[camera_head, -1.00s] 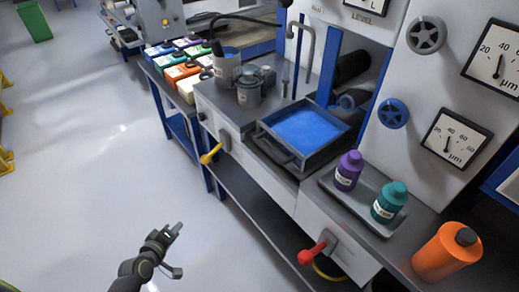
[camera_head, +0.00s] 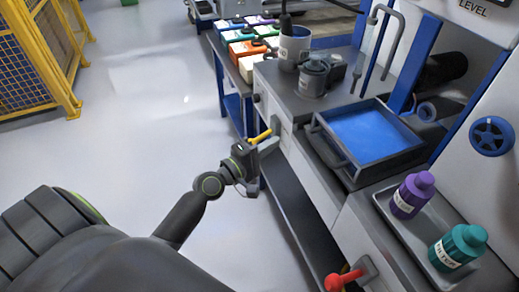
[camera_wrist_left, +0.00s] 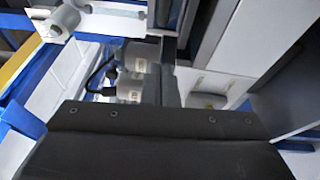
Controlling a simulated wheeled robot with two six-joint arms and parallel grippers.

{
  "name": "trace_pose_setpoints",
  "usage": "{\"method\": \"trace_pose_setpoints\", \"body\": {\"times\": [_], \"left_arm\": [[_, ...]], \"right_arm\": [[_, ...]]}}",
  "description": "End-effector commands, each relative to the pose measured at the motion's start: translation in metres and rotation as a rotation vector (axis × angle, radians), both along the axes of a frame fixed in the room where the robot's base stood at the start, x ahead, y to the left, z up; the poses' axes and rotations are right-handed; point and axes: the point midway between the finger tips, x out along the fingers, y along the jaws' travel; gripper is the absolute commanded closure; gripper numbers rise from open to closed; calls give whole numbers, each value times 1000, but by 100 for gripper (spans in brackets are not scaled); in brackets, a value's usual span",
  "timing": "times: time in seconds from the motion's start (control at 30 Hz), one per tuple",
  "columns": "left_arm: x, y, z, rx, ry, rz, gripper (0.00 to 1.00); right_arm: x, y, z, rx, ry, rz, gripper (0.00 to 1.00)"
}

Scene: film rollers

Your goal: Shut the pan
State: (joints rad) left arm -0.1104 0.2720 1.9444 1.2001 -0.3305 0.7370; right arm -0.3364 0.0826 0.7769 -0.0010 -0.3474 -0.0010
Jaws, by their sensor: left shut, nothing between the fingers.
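The pan (camera_head: 392,168) is a dark grey open tray with blue liquid in it. It sticks out of the machine over the grey counter, with its dark handle (camera_head: 327,150) along the near left side. My left gripper (camera_head: 266,148) is shut and empty, to the left of the pan and its handle, beside the counter front and close to a yellow lever (camera_head: 260,137). It is apart from the pan. In the left wrist view a dark gripper housing fills the bottom, and the pan cannot be made out. My right gripper is not in view.
A grey pot (camera_head: 313,78) and a white cup (camera_head: 294,48) stand behind the pan. Purple (camera_head: 412,193) and teal (camera_head: 458,246) bottles stand on a tray (camera_head: 405,232) in front. A red-knobbed lever (camera_head: 345,278) sticks out low.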

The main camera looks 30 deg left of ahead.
Motion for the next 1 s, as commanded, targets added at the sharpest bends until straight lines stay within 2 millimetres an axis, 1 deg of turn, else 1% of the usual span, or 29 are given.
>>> {"method": "trace_pose_setpoints", "body": {"times": [0.03,0.17,0.3,0.5,0.67,0.9,1.0], "left_arm": [[12,-5,3,-3,-1,-1,100],[36,-14,4,-1,-1,-2,100],[41,-32,4,-4,1,0,100],[47,-45,4,0,0,0,100],[48,-47,3,2,2,0,100],[48,-47,3,1,1,0,100],[55,-52,3,0,0,0,100]], "right_arm": [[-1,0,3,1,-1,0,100],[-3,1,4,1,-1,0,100],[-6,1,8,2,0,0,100],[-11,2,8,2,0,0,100],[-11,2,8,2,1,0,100],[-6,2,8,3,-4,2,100],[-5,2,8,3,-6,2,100]]}}
